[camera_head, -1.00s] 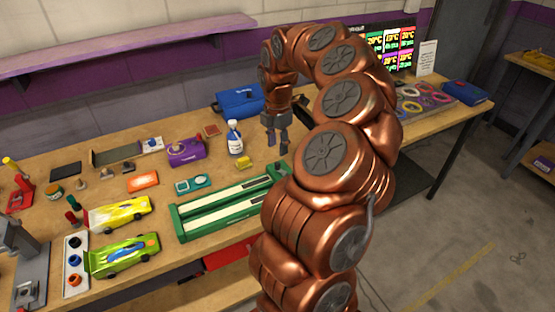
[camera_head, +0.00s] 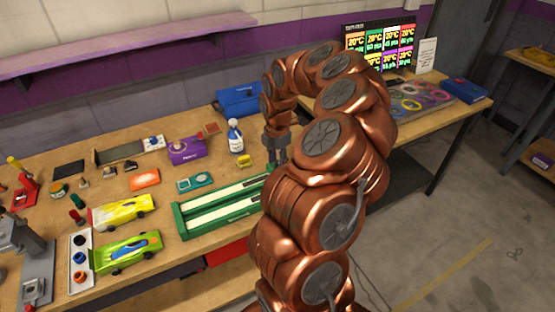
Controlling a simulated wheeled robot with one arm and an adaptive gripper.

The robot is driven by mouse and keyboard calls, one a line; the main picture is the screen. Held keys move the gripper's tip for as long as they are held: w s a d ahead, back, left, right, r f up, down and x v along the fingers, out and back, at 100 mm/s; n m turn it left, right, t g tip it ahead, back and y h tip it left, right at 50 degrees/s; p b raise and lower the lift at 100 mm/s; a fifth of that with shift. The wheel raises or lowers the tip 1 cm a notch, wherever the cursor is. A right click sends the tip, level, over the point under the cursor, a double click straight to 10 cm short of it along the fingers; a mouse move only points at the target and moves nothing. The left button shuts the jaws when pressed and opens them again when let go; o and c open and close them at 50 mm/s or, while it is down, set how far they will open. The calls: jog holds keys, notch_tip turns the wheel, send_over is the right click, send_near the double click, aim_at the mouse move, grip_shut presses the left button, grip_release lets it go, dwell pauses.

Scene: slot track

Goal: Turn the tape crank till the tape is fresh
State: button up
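A green frame (camera_head: 181,221) with two long pale tape strips (camera_head: 222,211) lies on the workbench in front of my arm. Its right end is hidden behind my arm, and I cannot make out a crank on it. My gripper (camera_head: 276,162) points down close to the far right part of the green frame. Its fingers are small and partly hidden by my arm. I cannot tell whether they are apart or touch anything.
A white bottle (camera_head: 235,138), a small yellow block (camera_head: 244,161) and a teal case (camera_head: 195,182) stand behind the frame. A yellow car (camera_head: 122,212) and a green car (camera_head: 127,251) are to its left. A blue bag (camera_head: 240,101) lies at the back.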

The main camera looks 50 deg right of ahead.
grip_shut()
jog(key=shift+d+b, duration=0.1)
jog(key=shift+b, duration=0.2)
